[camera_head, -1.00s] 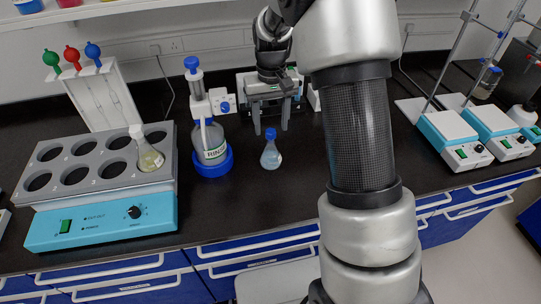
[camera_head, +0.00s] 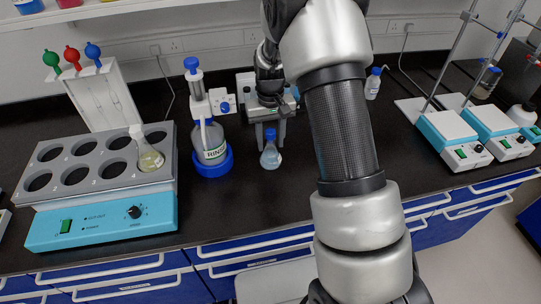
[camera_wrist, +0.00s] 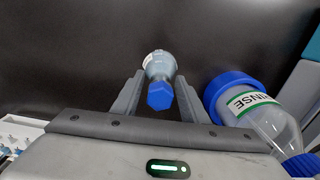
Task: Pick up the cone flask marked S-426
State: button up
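A small cone flask (camera_head: 270,158) with a blue stopper and pale blue contents stands on the black bench. It also shows in the wrist view (camera_wrist: 160,68), between the fingertips' directions with its blue stopper nearest me. Its marking is too small to read. My gripper (camera_head: 270,132) is open, with one finger on each side of the flask's neck and stopper. In the wrist view the open gripper (camera_wrist: 158,92) has a gap on both sides of the stopper. Another cone flask (camera_head: 150,158) with a white stopper and yellowish contents sits in the grey heating block at left.
A RINSE bottle (camera_head: 212,150) with a blue base and dispenser stands close to the left of the blue-stoppered flask. It shows at right in the wrist view (camera_wrist: 265,112). The heating block (camera_head: 100,205) fills the left. A blue-capped bottle (camera_head: 373,86) stands at the back. Bench in front is clear.

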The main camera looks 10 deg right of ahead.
grip_shut()
